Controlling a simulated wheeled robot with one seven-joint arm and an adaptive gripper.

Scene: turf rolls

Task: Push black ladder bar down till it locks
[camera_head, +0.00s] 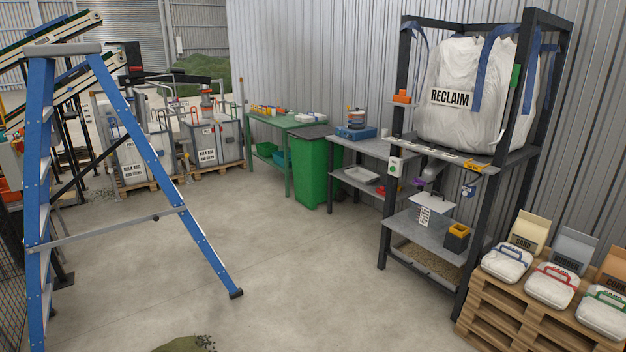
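A blue stepladder (152,150) with a grey top stands open at the left of the head view. Its stepped side (41,170) is on the left and its other leg slants down to a dark foot on the floor at the right. A thin black bar (85,170) slants up to the right between the two sides. A grey bar (110,229) crosses lower down, from the stepped side to the slanted leg. I cannot tell from this distance whether the black bar is locked. My gripper is not in view.
Open concrete floor (290,270) lies right of the ladder. Dark mesh (12,280) stands close at its left. A green turf piece (182,344) lies at the bottom edge. A green bin (316,170), a RECLAIM bag rack (388,215) and a pallet stack (500,312) line the right.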

